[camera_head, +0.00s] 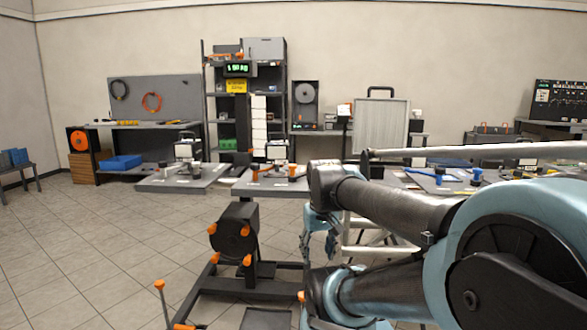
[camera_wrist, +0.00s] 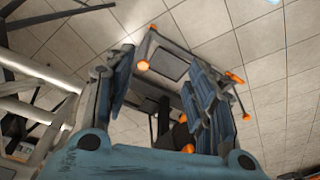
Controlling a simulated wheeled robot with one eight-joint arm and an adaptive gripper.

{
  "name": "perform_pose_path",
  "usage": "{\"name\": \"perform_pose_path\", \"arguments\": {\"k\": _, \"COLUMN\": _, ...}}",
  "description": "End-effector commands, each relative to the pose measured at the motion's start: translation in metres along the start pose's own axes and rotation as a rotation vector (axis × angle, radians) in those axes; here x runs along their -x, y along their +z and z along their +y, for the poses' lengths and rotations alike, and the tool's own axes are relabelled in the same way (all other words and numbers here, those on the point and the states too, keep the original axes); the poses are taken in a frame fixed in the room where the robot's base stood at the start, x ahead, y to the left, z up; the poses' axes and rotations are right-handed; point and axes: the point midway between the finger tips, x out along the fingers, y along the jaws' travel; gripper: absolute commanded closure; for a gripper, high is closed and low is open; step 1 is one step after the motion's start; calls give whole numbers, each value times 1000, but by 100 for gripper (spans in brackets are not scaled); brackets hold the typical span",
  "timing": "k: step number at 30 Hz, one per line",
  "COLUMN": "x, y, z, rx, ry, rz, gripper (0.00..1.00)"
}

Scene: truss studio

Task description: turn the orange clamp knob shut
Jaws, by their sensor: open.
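Several orange knobs sit on a black stand left of centre in the head view, one of them a left-hand knob (camera_head: 212,228) on its round black head (camera_head: 236,232). I cannot tell which is the clamp knob. My gripper (camera_head: 321,240) hangs to the right of the stand, partly hidden by my arm, and touches no knob that I can see. In the wrist view my gripper (camera_wrist: 160,78) has its blue ribbed fingers spread apart with nothing held. An orange knob (camera_wrist: 188,148) shows low between the fingers, farther off.
The stand has a dark base frame (camera_head: 250,284) low on the tiled floor, with an orange-tipped post (camera_head: 159,285) at left. Grey worktables (camera_head: 262,187) with tools stand behind it. Pale metal truss tubes (camera_head: 372,240) are close behind my arm. The floor at left is clear.

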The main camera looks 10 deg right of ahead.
Motion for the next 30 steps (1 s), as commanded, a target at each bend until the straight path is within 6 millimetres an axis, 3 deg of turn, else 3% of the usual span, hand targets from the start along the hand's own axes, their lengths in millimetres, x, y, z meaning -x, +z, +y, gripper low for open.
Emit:
{"name": "perform_pose_path", "arguments": {"k": 3, "x": 41, "y": -38, "z": 1, "rx": 43, "ry": -2, "rz": -16, "gripper": 49}}
{"name": "perform_pose_path", "arguments": {"k": 15, "x": 150, "y": -164, "z": 5, "rx": 188, "ry": -13, "rz": -68, "gripper": 49}}
{"name": "perform_pose_path", "arguments": {"k": 30, "x": 245, "y": -320, "z": 9, "rx": 365, "ry": -36, "rz": -133, "gripper": 49}}
